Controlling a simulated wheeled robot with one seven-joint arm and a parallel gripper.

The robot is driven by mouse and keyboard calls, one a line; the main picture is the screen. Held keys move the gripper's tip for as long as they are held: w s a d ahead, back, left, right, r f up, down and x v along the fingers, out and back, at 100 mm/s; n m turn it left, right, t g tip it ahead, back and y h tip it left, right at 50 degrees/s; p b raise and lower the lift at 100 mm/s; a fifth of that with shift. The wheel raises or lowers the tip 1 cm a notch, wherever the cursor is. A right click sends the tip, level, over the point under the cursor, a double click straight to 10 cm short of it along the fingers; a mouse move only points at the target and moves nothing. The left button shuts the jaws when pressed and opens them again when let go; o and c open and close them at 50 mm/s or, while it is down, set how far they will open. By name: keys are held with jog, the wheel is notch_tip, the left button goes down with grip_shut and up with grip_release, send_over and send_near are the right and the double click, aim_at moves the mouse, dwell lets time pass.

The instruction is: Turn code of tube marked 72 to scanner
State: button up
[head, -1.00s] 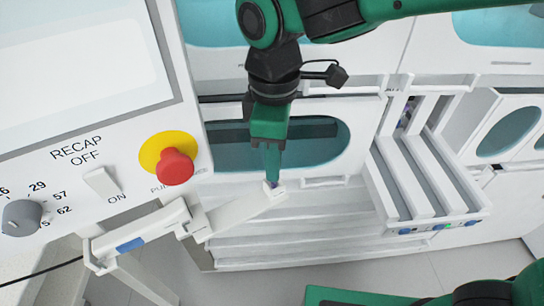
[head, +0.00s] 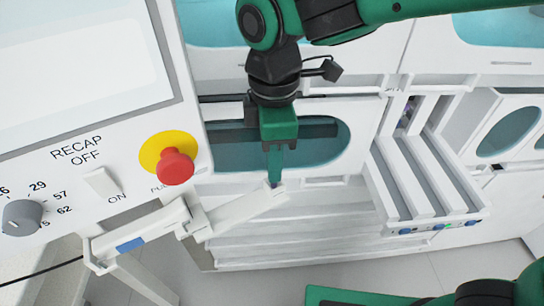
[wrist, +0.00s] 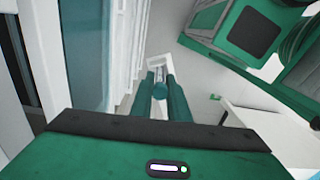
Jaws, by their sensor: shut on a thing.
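My gripper (head: 275,182) points down at the far end of a narrow white track arm (head: 240,211). Its green fingers also show in the wrist view (wrist: 160,98), shut on a slim tube (wrist: 159,76) with a clear part and a teal round end. In the head view only a small purple bit of the tube (head: 273,186) shows below the fingertips, at the arm's tip. I cannot tell whether it touches the arm. No number or code on the tube can be read, and I cannot make out a scanner for sure.
A white control panel with a red push button (head: 175,166), a switch (head: 101,183) and a grey knob (head: 22,217) stands at the left. A ribbed white rack (head: 425,185) stands at the right. White stepped ledges (head: 310,240) lie below my gripper.

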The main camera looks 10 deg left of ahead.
jog(key=o, duration=0.9)
notch_tip(320, 180, up, 11)
jog(key=shift+f, duration=0.15)
jog(key=shift+w+d, duration=0.1)
jog(key=w+d+f+m, duration=0.2)
jog(key=d+m, duration=0.2)
jog(key=d, duration=0.4)
jog(key=w+d+f+m, duration=0.1)
jog(key=w+d+m, duration=0.25)
jog(key=d, duration=0.55)
jog(key=w+d+f+m, duration=0.2)
jog(key=d+m, duration=0.3)
jog(key=d, duration=0.3)
jog(key=s+d+f+m, duration=0.3)
jog(key=s+d+m, duration=0.1)
jog(key=d, duration=0.3)
jog(key=s+d+f+m, duration=0.3)
jog(key=s+d+m, duration=0.2)
jog(key=d+m, duration=0.1)
jog(key=s+d+f+m, duration=0.3)
jog(key=s+d+m, duration=0.2)
jog(key=d, duration=0.3)
jog(key=shift+s+d, duration=0.2)
jog(key=shift+s, duration=0.05)
